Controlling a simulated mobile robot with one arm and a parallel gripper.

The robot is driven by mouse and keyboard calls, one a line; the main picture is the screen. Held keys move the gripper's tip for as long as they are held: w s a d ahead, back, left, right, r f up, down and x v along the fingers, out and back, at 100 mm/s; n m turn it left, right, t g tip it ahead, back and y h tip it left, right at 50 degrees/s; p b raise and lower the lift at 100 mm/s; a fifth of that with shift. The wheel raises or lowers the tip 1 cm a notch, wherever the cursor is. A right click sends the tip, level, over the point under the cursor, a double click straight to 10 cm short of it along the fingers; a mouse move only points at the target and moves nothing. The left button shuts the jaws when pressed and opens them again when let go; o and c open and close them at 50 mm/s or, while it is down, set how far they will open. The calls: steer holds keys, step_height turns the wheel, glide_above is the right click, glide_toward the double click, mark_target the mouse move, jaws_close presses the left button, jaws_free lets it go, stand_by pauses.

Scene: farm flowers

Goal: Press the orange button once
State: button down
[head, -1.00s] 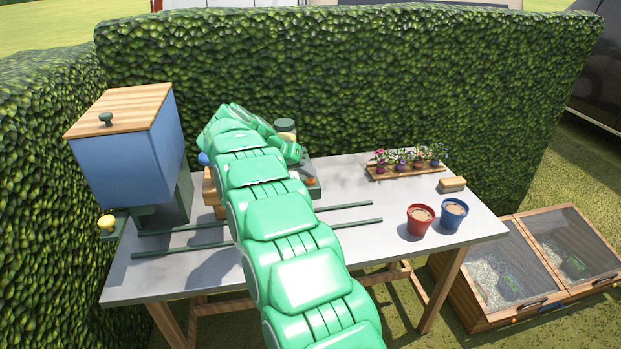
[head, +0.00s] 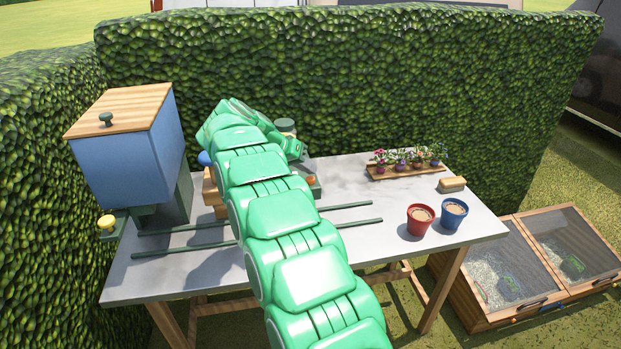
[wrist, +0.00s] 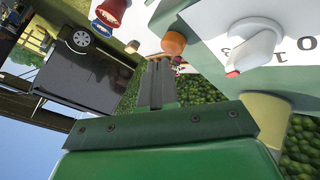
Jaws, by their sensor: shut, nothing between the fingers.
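The orange button (wrist: 173,44) is a short round knob on a pale green panel (wrist: 212,50) in the wrist view. In the head view the orange button (head: 310,180) shows just right of my arm, at the machine on the table. My gripper (wrist: 158,64) is shut and empty, its fingertips close to the button in the wrist view. I cannot tell whether they touch it. In the head view my arm hides most of the machine, and the fingers cannot be made out.
A white dial knob (wrist: 255,45) with a red tip sits beside the button. A blue hopper (head: 125,150) with a yellow button (head: 106,222) stands left. Red (head: 420,219) and blue (head: 454,213) pots, a flower tray (head: 405,172) and a brush (head: 452,184) lie right.

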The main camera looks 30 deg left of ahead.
mark_target(307, 179)
steer(key=shift+r, duration=0.3)
steer(key=shift+r, duration=2.5)
